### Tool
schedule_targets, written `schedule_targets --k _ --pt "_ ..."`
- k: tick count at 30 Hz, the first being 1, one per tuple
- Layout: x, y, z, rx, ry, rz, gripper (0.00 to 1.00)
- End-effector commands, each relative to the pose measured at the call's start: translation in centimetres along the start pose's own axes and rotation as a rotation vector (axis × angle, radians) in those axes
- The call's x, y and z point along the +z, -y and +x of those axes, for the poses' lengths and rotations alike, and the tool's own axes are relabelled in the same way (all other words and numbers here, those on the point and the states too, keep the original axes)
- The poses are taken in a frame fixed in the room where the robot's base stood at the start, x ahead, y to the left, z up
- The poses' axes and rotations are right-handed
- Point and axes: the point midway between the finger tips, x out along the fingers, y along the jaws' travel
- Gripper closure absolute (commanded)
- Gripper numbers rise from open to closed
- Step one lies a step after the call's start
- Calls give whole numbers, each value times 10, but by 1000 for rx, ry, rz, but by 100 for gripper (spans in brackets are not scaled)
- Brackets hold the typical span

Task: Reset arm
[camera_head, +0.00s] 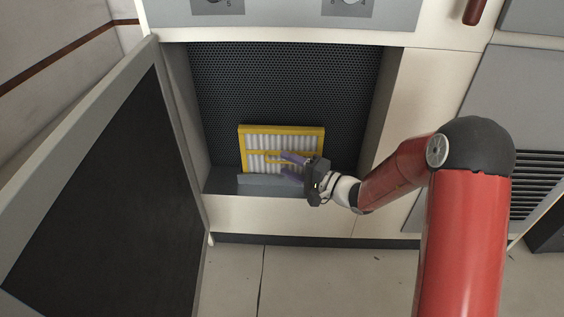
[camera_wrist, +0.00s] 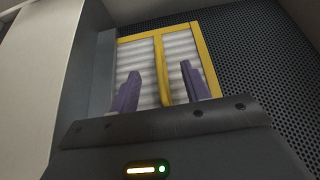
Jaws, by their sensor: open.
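My gripper (camera_head: 283,164) is at the end of my red arm, reaching into an open cabinet bay. Its two purple fingers are apart, and in the wrist view the gripper (camera_wrist: 160,85) points at a yellow-framed filter (camera_wrist: 210,66) with white pleats. The filter (camera_head: 281,130) stands upright against the dark perforated back wall, on the bay's grey ledge. The filter's middle bar shows between the fingers in the wrist view. I cannot tell whether the fingers touch it. The gripper hides the filter's lower right part in the head view.
The cabinet door (camera_head: 95,190) stands open on the left. The bay's side walls, with the right one (camera_head: 383,115), are close around my gripper. A grey panel with knobs (camera_head: 290,12) is above the bay. The floor (camera_head: 320,280) in front is clear.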

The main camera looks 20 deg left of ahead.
Motion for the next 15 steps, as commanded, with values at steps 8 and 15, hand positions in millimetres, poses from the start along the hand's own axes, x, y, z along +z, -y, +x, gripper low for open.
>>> schedule_targets --k 8,15 --pt "0 -1 -42 3 -1 0 53" --pt "3 2 -48 8 14 -4 53"
